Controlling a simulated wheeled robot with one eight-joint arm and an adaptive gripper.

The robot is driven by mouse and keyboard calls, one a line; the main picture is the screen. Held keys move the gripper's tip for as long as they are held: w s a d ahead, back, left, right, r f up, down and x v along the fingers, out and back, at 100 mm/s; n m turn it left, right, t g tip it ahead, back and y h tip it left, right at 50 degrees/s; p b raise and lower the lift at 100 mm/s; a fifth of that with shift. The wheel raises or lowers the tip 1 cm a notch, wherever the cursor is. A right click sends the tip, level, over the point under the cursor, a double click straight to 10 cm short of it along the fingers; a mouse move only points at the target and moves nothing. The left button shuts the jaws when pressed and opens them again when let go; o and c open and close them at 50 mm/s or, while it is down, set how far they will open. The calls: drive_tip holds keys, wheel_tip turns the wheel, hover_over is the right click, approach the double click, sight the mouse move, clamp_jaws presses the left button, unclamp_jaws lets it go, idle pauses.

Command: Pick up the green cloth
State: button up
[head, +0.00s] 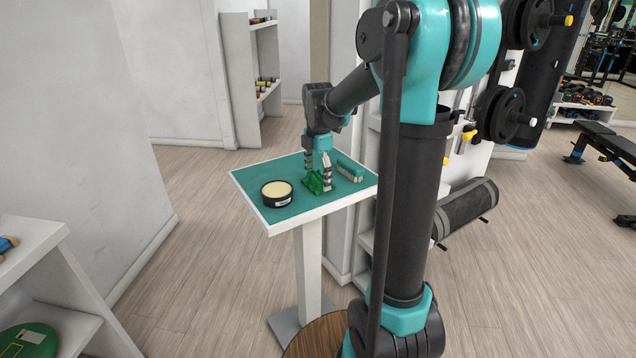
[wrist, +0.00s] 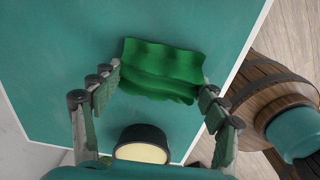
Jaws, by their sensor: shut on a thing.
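The green cloth (head: 314,184) is a crumpled, bright green piece on the teal top of a small white-edged table (head: 245,184). In the wrist view the cloth (wrist: 162,70) shows wavy folds and spans the space between the two fingers. My gripper (head: 319,174) points down at the table, with one finger on each side of the cloth. It is shut on the cloth in the wrist view (wrist: 160,88). The cloth is low at the tabletop; I cannot tell whether it touches it.
A round black tin with a cream top (head: 277,192) stands left of the cloth; it also shows in the wrist view (wrist: 142,147). A white shelf (head: 45,262) is at left, and weight plates (head: 503,113) hang at right.

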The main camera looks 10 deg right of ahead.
sight(318, 175)
drive_tip(key=shift+c, duration=0.7)
wheel_tip(318, 175, up, 20)
drive_tip(key=o, duration=0.5)
drive_tip(key=c, duration=0.4)
drive_tip(key=shift+o, duration=0.2)
